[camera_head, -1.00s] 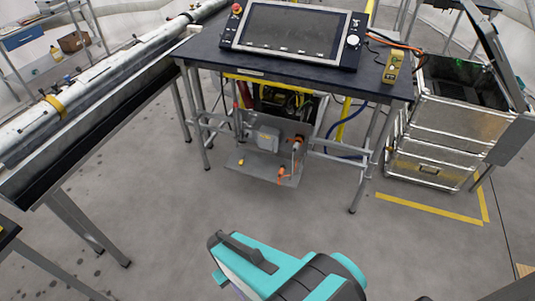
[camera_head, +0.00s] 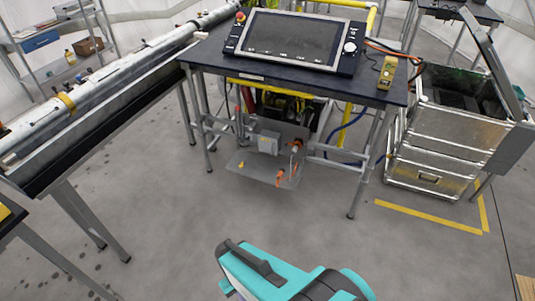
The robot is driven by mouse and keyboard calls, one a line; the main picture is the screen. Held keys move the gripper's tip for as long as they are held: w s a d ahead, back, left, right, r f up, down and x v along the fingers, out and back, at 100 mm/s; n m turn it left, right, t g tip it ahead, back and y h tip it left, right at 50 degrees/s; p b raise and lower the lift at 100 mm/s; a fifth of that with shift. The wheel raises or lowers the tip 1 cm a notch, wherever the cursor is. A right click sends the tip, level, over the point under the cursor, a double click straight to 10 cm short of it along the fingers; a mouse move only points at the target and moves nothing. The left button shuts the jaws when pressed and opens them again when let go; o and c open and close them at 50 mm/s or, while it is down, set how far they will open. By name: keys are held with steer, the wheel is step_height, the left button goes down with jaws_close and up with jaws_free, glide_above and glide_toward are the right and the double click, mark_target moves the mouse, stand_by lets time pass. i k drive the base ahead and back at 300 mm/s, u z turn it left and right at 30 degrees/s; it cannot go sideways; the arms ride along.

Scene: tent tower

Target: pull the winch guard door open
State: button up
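Under the dark-topped table (camera_head: 225,62) sits a machine unit, with a grey box (camera_head: 268,142) and a flat grey plate (camera_head: 258,171) low at its front. Orange fittings (camera_head: 280,175) show on and beside the plate. This may be the winch area, but I cannot tell which part is the guard door or whether it is open. My teal and dark grey arm (camera_head: 290,283) shows at the bottom centre, across open floor from the unit. My gripper's fingertips cannot be made out. Nothing of mine touches the unit.
A control console (camera_head: 293,38) and a yellow handheld box (camera_head: 387,72) are on the table. A metal drawer case (camera_head: 440,150) with a raised lid stands right. A long pipe (camera_head: 110,75) on a bench runs along the left. The grey floor (camera_head: 170,225) between is clear.

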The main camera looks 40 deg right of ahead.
mark_target(269, 145)
steer(key=z, duration=0.1)
steer(key=i, duration=0.95)
steer(key=u, duration=0.05)
